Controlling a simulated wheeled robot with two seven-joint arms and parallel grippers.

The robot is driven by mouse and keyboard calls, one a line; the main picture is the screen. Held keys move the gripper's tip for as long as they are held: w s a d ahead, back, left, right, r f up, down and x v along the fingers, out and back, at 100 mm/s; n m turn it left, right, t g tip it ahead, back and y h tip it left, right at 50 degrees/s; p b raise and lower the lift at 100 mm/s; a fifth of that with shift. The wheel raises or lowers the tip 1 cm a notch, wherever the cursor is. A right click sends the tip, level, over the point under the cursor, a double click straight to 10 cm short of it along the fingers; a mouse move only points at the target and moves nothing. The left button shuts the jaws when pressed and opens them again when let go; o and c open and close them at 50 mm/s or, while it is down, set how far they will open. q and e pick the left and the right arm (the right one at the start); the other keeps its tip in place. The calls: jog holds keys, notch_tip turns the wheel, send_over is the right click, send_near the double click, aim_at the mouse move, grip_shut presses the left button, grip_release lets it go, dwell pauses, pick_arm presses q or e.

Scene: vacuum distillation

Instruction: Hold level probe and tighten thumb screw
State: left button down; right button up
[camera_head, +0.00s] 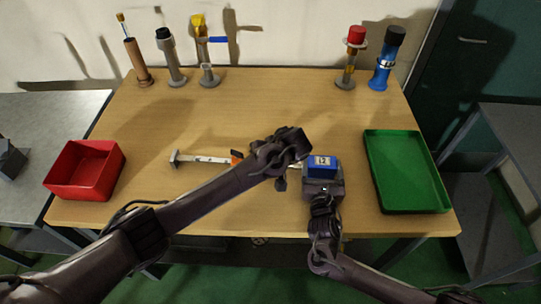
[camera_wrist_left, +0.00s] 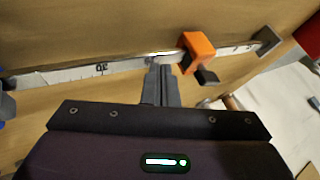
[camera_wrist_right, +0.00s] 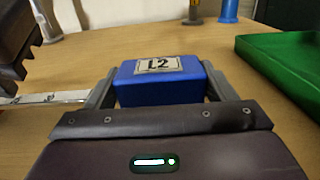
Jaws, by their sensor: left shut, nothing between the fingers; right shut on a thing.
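A blue block labelled L2 (camera_head: 322,168) is at the front of the table, right of centre. My right gripper (camera_wrist_right: 160,88) is shut on it, one finger on each side. A flat metal ruler (camera_head: 205,159) with printed numbers lies left of the block, partly hidden by my left arm. An orange slider (camera_wrist_left: 197,50) with a dark thumb screw (camera_wrist_left: 206,77) sits on the ruler. My left gripper (camera_wrist_left: 161,62) is shut and empty, its tips at the ruler's edge beside the slider, apart from the screw. Whether the tips touch the ruler I cannot tell.
A red bin (camera_head: 85,172) stands at the table's left and a green tray (camera_head: 407,170) at its right. Several upright cylindrical instruments, including a blue one (camera_head: 385,65), stand along the back edge. The middle of the wooden table (camera_head: 250,105) is clear.

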pick_arm(q)
jog(key=shift+a, duration=1.3)
jog(key=shift+a, duration=0.7)
jog(key=shift+d, duration=0.1)
